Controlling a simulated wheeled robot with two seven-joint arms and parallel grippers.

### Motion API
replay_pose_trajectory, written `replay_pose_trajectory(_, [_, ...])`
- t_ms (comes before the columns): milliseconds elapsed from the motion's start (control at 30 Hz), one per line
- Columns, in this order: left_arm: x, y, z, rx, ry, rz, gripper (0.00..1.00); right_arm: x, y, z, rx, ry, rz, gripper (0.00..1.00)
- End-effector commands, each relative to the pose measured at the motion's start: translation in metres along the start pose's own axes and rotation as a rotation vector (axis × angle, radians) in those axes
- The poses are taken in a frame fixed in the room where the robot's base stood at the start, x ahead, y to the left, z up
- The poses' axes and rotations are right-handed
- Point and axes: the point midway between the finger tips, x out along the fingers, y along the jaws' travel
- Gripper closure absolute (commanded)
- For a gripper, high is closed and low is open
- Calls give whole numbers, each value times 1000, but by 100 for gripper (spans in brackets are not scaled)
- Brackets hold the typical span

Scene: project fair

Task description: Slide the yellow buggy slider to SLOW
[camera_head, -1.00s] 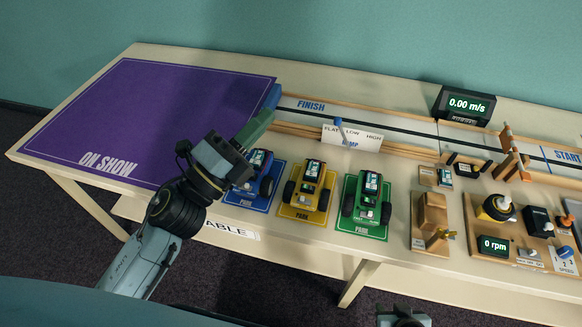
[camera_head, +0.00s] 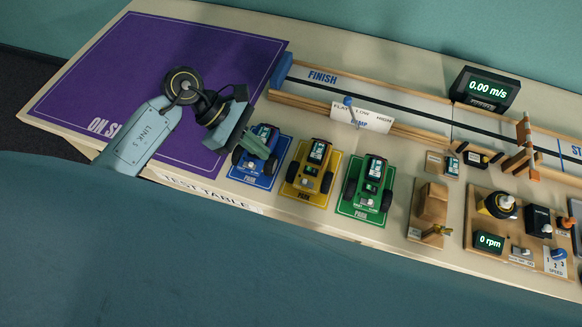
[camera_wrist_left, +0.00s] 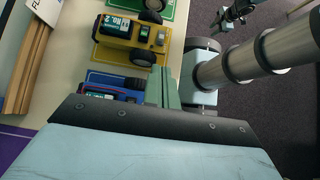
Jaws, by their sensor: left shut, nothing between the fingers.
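The yellow buggy (camera_head: 311,172) stands on its yellow park mat (camera_head: 294,190), between the blue and green buggies. In the left wrist view the yellow buggy (camera_wrist_left: 130,38) shows a No.2 label and small controls at its right end. Its slider setting and any SLOW mark are too small to read. My left gripper (camera_head: 264,150) is shut and empty, over the blue buggy, left of the yellow one. Its fingers (camera_wrist_left: 165,88) also show in the left wrist view, apart from the yellow buggy. My right gripper (camera_wrist_left: 234,14) is small at the top there; its jaws are unclear.
The blue buggy (camera_head: 258,160) is beneath my left gripper, and the green buggy (camera_head: 370,182) stands right of the yellow one. A track (camera_head: 420,109) runs behind them. The purple mat (camera_head: 150,60) is bare on top. A wooden block stand (camera_head: 431,205) is further right.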

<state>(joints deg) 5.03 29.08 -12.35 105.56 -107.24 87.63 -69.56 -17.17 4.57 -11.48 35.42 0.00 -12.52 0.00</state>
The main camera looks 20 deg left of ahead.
Motion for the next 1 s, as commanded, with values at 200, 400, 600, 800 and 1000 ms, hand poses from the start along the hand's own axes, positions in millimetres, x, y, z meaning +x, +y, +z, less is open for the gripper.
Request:
replay_pose_trajectory(200, [8, 0, 1, -2, -5, 0, 100, 0, 0, 0, 0, 0, 0, 64])
replay_pose_trajectory(400, [40, 0, 2, -4, -9, -1, 100, -1, 0, 0, 0, 0, 0, 64])
replay_pose_trajectory(600, [76, 0, 2, -4, -8, -1, 100, 0, 0, 0, 0, 0, 0, 64])
replay_pose_trajectory(800, [96, 0, 2, -2, -6, 1, 100, 1, 0, 0, 0, 0, 0, 64])
replay_pose_trajectory(1000, [101, 0, 1, -2, -3, 2, 100, 1, 0, 0, 1, 0, 0, 64])
